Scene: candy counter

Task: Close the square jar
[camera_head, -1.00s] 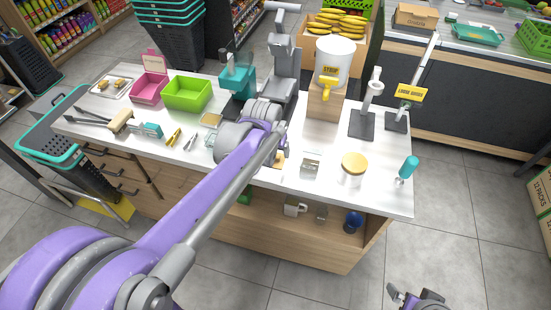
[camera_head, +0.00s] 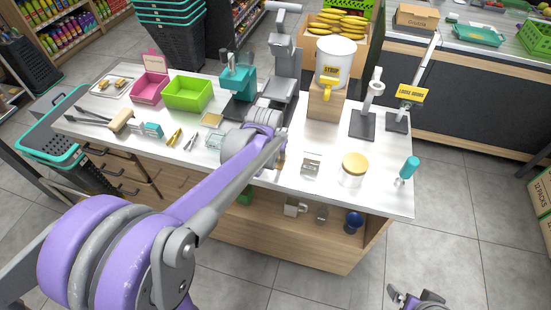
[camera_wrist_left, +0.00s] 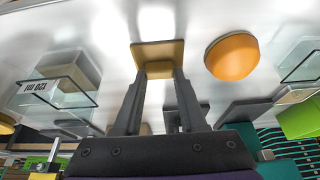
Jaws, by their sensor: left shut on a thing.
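My left gripper (camera_wrist_left: 158,85) is shut on a square wooden lid (camera_wrist_left: 160,50), which stands out past the fingertips. In the head view my left arm's wrist covers the gripper and most of the lid. The square jar (camera_head: 311,165) is clear glass, stands open on the counter to the right of my left wrist, and has a label. A clear glass container with a label, apparently the same jar (camera_wrist_left: 62,80), is at the left of the wrist view, apart from the lid. My right gripper (camera_head: 418,298) is low at the bottom edge; its jaws are unclear.
A round jar with a wooden lid (camera_head: 354,164) stands right of the square jar. A round orange lid (camera_wrist_left: 232,56) is near the held lid in the wrist view. A syrup dispenser (camera_head: 334,62) stands behind. A teal-handled tool (camera_head: 408,168) is near the counter's right end.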

